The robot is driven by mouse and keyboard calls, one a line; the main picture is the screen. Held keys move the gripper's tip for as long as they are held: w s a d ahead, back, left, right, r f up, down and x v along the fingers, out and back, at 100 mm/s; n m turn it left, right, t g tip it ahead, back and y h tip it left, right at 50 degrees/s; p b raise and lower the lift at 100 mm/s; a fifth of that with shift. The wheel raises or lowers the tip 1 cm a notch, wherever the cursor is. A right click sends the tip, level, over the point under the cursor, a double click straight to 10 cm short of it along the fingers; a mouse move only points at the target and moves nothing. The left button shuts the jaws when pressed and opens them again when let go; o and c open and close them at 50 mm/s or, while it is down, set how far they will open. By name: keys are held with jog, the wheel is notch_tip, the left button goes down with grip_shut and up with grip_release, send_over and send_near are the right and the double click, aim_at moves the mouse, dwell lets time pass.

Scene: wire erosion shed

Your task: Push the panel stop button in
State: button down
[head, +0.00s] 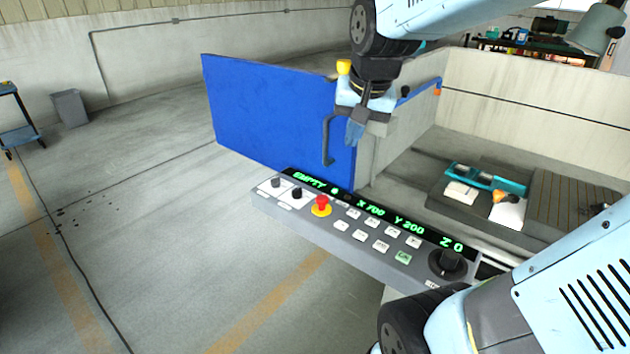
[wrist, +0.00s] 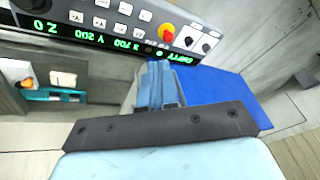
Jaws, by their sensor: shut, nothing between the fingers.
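The panel stop button (head: 321,202) is a red mushroom head on a yellow base, standing up from the grey control panel (head: 330,228) in the head view. It also shows in the wrist view (wrist: 166,32), near the top middle. My gripper (head: 354,140) points down with its blue fingers together and empty. In the head view it is in front of the blue door, above the panel's far edge. In the wrist view the fingers (wrist: 158,66) point towards the panel, just short of the display strip. They are apart from the button.
The panel carries several white keys, a green key (head: 403,257), small black knobs and a large black dial (head: 447,263). A blue door (head: 270,115) with a handle (head: 327,140) stands behind it. A machine tank with a teal fixture (head: 485,178) is at right. Floor at left is mostly clear.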

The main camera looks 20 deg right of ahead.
jog(key=w+f+m+g, duration=0.1)
jog(key=w+f+m, duration=0.3)
jog(key=w, duration=0.5)
jog(key=m+g, duration=0.2)
jog(key=m, duration=0.1)
send_over(323, 198)
jog(key=s+d, duration=0.1)
jog(key=s, duration=0.1)
notch_tip(323, 198, down, 8)
jog(key=shift+f, duration=0.15)
jog(key=shift+y, duration=0.3)
jog(key=f, duration=0.4)
jog(key=w+f, duration=0.1)
jog(key=f, duration=0.4)
jog(key=a+f, duration=0.1)
jog(key=f, duration=0.4)
jog(key=shift+w, duration=0.4)
